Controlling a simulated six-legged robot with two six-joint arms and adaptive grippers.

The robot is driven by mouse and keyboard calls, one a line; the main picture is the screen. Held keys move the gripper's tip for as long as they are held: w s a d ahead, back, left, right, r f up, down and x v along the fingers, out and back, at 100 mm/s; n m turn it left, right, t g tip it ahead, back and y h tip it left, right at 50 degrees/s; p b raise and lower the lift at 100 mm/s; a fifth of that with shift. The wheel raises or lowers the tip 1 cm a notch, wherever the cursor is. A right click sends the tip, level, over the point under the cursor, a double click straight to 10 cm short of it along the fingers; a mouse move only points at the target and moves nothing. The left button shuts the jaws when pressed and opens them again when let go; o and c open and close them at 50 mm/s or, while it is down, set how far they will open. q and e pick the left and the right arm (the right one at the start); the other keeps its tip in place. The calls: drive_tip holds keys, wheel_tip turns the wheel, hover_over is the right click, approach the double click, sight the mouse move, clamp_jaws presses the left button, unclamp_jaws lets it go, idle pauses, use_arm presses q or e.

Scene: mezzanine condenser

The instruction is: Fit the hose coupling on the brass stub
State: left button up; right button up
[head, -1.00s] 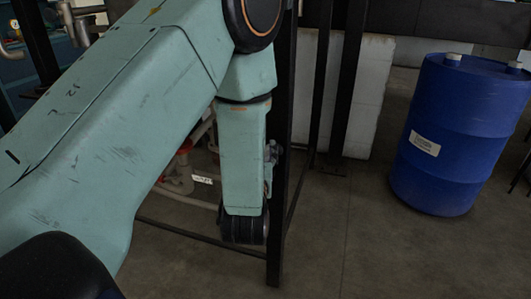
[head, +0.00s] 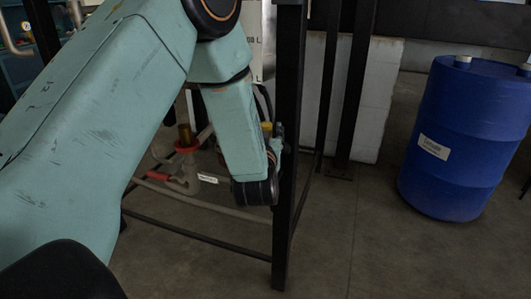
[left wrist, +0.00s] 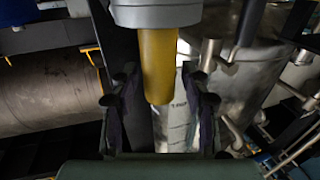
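My left gripper (left wrist: 158,88) has its two dark fingers apart, with a yellow cylinder (left wrist: 159,65) between them and a visible gap on each side. The cylinder hangs from a grey collar (left wrist: 156,13); it looks like the hose coupling, but I cannot be sure. In the head view, a small yellow part (head: 267,128) shows by my left gripper (head: 277,140), beside a black frame post, with a dark hose loop above. My right gripper is not in view.
The black frame post (head: 289,150) stands close to the right of my left gripper. A low rail (head: 195,236) crosses below. A blue drum (head: 462,140) stands at the right, with clear floor before it. A large pipe (left wrist: 50,90) shows left in the wrist view.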

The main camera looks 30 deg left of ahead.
use_arm(q)
drive_tip(key=shift+w+f, duration=0.1)
drive_tip(key=c, duration=0.3)
clamp_jaws()
